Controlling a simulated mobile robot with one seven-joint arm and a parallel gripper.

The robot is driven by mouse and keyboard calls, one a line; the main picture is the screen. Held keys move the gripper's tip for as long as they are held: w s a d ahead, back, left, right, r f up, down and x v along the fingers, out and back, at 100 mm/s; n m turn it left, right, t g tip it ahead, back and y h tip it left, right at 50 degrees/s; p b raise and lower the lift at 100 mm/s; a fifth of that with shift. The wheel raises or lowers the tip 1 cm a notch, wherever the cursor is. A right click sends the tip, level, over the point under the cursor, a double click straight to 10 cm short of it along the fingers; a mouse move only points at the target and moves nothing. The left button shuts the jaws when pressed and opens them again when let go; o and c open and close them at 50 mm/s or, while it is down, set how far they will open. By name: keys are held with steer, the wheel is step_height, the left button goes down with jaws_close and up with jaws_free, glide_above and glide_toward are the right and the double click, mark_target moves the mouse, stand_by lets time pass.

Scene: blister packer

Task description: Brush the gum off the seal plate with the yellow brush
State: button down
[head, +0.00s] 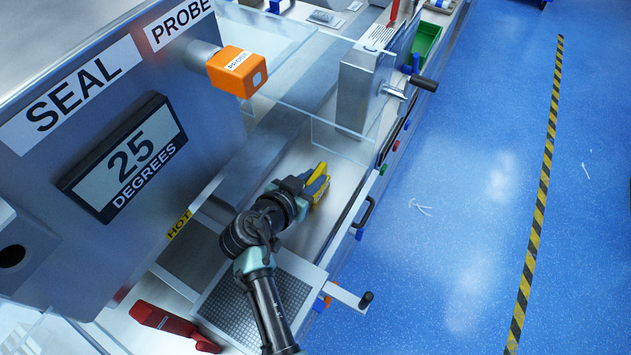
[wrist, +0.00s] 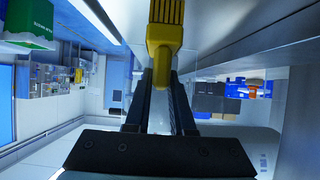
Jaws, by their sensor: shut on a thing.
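My gripper (head: 308,186) is shut on the yellow brush (head: 321,187), to the right of the seal head in the head view. In the wrist view the brush (wrist: 163,42) stands between the two fingers (wrist: 160,88), its yellow bristles pointing to the top of the picture. A dark textured plate (head: 190,257) lies below the seal head, by the yellow HOT label (head: 178,225). A second textured plate (head: 232,311) in a pale frame lies partly under my arm. I cannot make out any gum on either plate. The brush is away from both plates.
The large grey SEAL housing (head: 60,190) with a 25 DEGREES display (head: 130,158) overhangs the left. An orange probe block (head: 237,72) juts from it. Clear guards (head: 345,140) stand beyond my gripper. A red tool (head: 172,325) lies at the bottom. Blue floor is open at right.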

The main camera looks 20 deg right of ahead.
stand_by(0.5)
steer(key=shift+r+p, duration=2.15)
steer(key=shift+r, duration=0.95)
steer(key=shift+s+d+f, duration=0.1)
steer(key=shift+f, duration=0.05)
